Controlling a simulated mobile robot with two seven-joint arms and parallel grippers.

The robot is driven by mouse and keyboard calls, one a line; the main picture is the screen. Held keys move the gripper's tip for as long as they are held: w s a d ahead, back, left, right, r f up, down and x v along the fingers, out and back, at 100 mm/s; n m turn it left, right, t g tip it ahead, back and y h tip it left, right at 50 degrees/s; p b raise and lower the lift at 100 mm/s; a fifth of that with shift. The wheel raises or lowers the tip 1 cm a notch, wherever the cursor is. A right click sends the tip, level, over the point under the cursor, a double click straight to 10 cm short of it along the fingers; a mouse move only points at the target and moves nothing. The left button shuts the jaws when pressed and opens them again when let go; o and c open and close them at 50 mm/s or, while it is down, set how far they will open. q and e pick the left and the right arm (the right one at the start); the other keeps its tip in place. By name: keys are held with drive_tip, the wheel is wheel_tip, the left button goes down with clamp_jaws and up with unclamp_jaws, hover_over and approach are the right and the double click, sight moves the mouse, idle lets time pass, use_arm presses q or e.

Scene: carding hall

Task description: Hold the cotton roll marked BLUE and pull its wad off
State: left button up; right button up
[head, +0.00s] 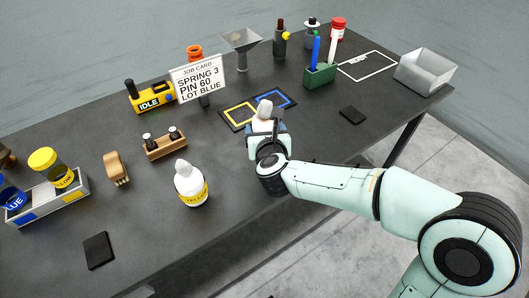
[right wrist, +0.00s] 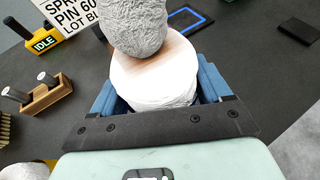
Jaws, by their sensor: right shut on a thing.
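My right gripper (head: 267,130) is shut on a white cotton roll (right wrist: 155,82), held upright between its blue fingers in the right wrist view. A pale grey wad (right wrist: 136,25) sits on top of the roll; it also shows in the head view (head: 265,109). Any label on the held roll is hidden, so I cannot read its mark. A second white roll (head: 193,192) marked YELLOW stands on the table at the front, with a pale wad on top. My left gripper is not in view.
Yellow and blue outlined squares (head: 240,116) lie just behind my right gripper. A job card (head: 198,80) reads SPRING 3, PIN 60, LOT BLUE. A wooden pin holder (head: 166,147), brush (head: 116,168), jar tray (head: 70,200), green holder (head: 320,76) and metal bin (head: 425,72) stand around.

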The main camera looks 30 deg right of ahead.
wheel_tip(320, 180, down, 7)
drive_tip(key=shift+r+b, duration=0.2)
drive_tip(key=shift+b, duration=0.7)
drive_tip(key=shift+f, duration=0.1)
drive_tip(key=o, duration=1.4)
drive_tip(key=shift+o, duration=0.2)
drive_tip(key=shift+r, duration=0.25)
drive_tip(key=p+v, duration=0.1)
drive_tip(key=v, duration=1.1)
